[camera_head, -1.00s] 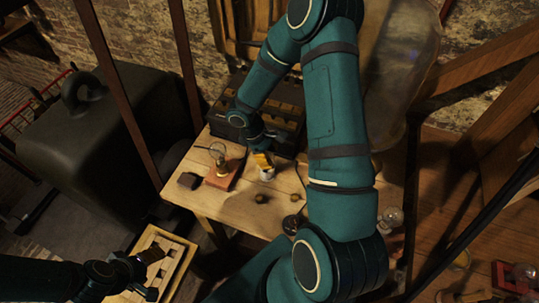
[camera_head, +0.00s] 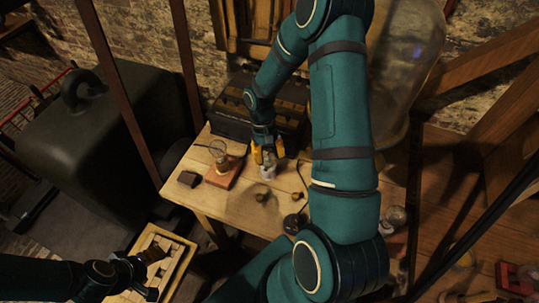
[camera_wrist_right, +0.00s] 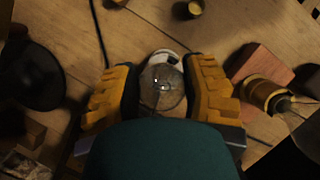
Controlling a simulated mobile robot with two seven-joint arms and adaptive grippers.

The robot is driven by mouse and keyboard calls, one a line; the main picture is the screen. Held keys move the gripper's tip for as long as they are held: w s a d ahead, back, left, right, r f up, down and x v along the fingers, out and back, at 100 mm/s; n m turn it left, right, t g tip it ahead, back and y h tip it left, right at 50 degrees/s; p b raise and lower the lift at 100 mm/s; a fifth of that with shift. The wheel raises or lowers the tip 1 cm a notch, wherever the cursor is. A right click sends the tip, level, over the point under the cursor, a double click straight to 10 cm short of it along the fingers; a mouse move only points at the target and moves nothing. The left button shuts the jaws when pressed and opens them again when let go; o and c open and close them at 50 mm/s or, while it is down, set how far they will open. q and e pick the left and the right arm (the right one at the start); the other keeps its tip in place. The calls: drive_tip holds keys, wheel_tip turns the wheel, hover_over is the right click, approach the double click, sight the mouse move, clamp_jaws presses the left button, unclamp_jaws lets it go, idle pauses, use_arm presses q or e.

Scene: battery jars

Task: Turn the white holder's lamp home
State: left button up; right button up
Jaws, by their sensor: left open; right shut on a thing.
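The white holder (camera_head: 267,173) stands on the wooden table; its white rim (camera_wrist_right: 165,54) also shows in the right wrist view. A clear glass lamp (camera_wrist_right: 163,86) sits over it, between the yellow fingers of my right gripper (camera_head: 267,151). In the right wrist view my right gripper (camera_wrist_right: 163,92) is shut on the lamp's glass, one finger on each side. The lamp's base and its thread are hidden below the glass. My left gripper (camera_head: 148,270) is open at the lower left, by a wooden tray, far from the holder.
A red block with a brass holder and glass lamp (camera_head: 221,170) stands left of the white holder. A dark block (camera_head: 188,179) lies beside it. Small brass pieces (camera_head: 262,196) lie in front. A dark case (camera_head: 232,122) stands behind. The wooden tray (camera_head: 180,265) is lower left.

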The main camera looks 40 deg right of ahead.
drive_tip(key=shift+m, duration=0.4)
drive_tip(key=m+y, duration=0.1)
drive_tip(key=m, duration=0.1)
drive_tip(key=m+t+y, duration=0.1)
drive_tip(key=m, duration=0.2)
drive_tip(key=shift+a, duration=0.15)
drive_tip(key=o, duration=1.3)
drive_tip(key=shift+w, duration=0.1)
drive_tip(key=v, duration=1.2)
drive_tip(key=shift+s, duration=0.25)
drive_tip(key=shift+a, duration=0.1)
